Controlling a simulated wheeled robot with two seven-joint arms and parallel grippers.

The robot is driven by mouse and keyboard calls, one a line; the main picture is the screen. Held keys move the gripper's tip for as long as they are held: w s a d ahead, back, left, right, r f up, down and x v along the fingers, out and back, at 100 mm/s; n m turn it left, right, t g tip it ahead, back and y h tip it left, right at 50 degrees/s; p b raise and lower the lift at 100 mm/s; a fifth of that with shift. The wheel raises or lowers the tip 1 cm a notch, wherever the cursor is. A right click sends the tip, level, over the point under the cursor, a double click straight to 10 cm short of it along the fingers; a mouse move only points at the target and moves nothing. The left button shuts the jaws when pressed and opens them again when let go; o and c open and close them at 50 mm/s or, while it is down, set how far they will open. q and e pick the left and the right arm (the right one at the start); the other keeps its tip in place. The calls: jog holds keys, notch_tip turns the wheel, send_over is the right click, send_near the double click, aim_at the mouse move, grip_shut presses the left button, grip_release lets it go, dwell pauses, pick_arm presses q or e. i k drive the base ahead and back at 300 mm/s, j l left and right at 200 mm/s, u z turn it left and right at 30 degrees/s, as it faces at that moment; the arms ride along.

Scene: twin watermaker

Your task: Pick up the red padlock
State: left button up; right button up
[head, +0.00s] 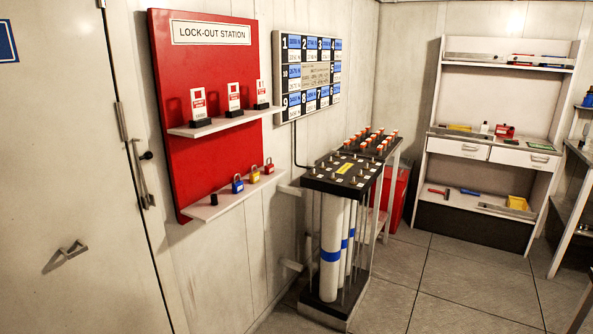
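The red padlock (269,166) stands on the lower white shelf (225,203) of the red lock-out station board (215,90). It is the rightmost of the padlocks there, near the shelf's right end. A yellow padlock (255,175) stands just to its left, and a blue padlock (238,184) is farther left. Neither of my grippers shows in the head view.
The upper shelf (225,121) above holds red-and-white tags on black bases. A rack of white cylinders (333,240) stands on the floor to the right of the board. A grey door (70,180) is at left. Floor (440,290) is open at right.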

aim_at(269, 168)
jog(key=i+u, duration=0.1)
jog(key=i, duration=0.45)
jog(key=i+l, duration=0.1)
jog(key=i, duration=0.45)
jog(key=i+l+u, duration=0.15)
jog(key=i, duration=1)
jog(key=l+u, duration=0.05)
